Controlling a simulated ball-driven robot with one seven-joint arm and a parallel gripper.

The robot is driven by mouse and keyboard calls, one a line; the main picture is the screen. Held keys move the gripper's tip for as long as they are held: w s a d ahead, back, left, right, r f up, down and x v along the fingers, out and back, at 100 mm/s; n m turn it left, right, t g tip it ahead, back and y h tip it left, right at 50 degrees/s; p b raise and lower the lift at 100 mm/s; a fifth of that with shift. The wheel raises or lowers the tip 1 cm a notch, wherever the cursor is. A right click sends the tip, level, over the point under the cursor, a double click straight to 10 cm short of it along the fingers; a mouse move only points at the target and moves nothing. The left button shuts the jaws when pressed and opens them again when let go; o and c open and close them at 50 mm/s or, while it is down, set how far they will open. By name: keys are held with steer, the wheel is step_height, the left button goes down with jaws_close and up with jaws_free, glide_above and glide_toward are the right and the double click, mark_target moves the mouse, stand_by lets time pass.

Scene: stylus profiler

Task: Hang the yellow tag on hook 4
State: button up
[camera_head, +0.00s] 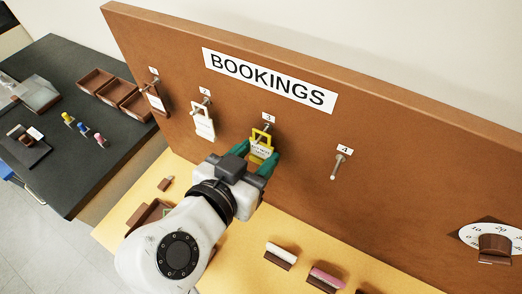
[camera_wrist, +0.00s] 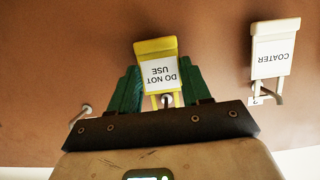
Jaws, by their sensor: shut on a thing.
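The yellow tag (camera_head: 257,136) has a white label reading "DO NOT USE", upside down in the wrist view (camera_wrist: 155,46). It is at hook 3 on the brown board. The hook's rounded end shows inside the tag's loop in the wrist view, so it appears to hang there. My gripper (camera_head: 257,159) is shut on the yellow tag, a green finger on each side; it also shows in the wrist view (camera_wrist: 160,92). Hook 4 (camera_head: 337,166) is bare, to the right of the tag in the head view. It shows at the left in the wrist view (camera_wrist: 82,113).
A white tag (camera_head: 204,124) reading "COATER" hangs on hook 2; another tag (camera_head: 155,99) hangs on hook 1. A dial (camera_head: 492,239) is at the board's right. Small blocks (camera_head: 281,254) lie on the yellow bench below. The board between hooks 3 and 4 is clear.

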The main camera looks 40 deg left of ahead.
steer(key=shift+r, duration=0.15)
steer(key=shift+r+b, duration=0.35)
steer(key=shift+r, duration=0.3)
steer(key=s+d+b, duration=0.3)
steer(key=s+d, duration=0.1)
steer(key=s, duration=1.3)
steer(key=shift+s, duration=0.25)
steer(key=shift+d, duration=0.1)
steer(key=o, duration=0.5)
steer(key=shift+c, duration=0.2)
jaws_close()
steer(key=shift+w, duration=0.1)
